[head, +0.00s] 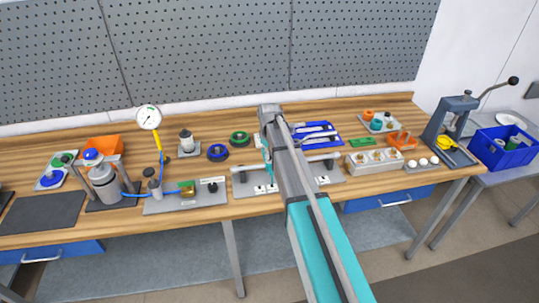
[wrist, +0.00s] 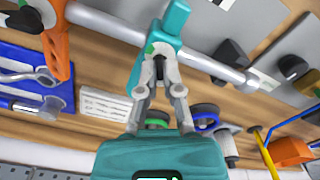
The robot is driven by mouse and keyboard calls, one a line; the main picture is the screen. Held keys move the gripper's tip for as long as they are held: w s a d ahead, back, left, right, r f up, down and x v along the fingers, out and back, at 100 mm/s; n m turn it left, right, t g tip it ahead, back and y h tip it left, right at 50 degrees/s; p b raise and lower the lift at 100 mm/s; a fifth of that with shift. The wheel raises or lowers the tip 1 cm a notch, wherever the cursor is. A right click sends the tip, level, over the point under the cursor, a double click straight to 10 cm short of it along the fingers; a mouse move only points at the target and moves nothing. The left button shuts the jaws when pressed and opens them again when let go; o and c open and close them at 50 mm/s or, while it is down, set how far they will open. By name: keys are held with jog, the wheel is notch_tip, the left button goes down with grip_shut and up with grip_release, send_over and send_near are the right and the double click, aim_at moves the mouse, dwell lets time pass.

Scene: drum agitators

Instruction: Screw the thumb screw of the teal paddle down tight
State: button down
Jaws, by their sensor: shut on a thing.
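The teal paddle (wrist: 172,20) sits on the grey horizontal shaft (wrist: 105,22) in the middle of the wrist view. A thin teal part of it shows left of my arm in the head view (head: 267,168). My gripper (wrist: 159,62) has both fingers closed together at the paddle's hub on the shaft. It is shut on the small thumb screw there, which the fingertips mostly hide. I cannot tell how far the screw is in. In the head view my arm covers the gripper and the screw.
An orange paddle (wrist: 55,42) stands on the same shaft, left in the wrist view. A blue tray with tools (head: 318,134) lies behind the shaft. A pressure gauge (head: 149,117) stands left, and a press (head: 452,120) stands at the bench's right end.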

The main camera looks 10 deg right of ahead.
jog(key=m, duration=0.5)
jog(key=shift+m, duration=0.3)
jog(key=m, duration=0.5)
jog(key=shift+w, duration=0.1)
jog(key=c, duration=0.8)
grip_release()
jog(key=shift+n, duration=0.4)
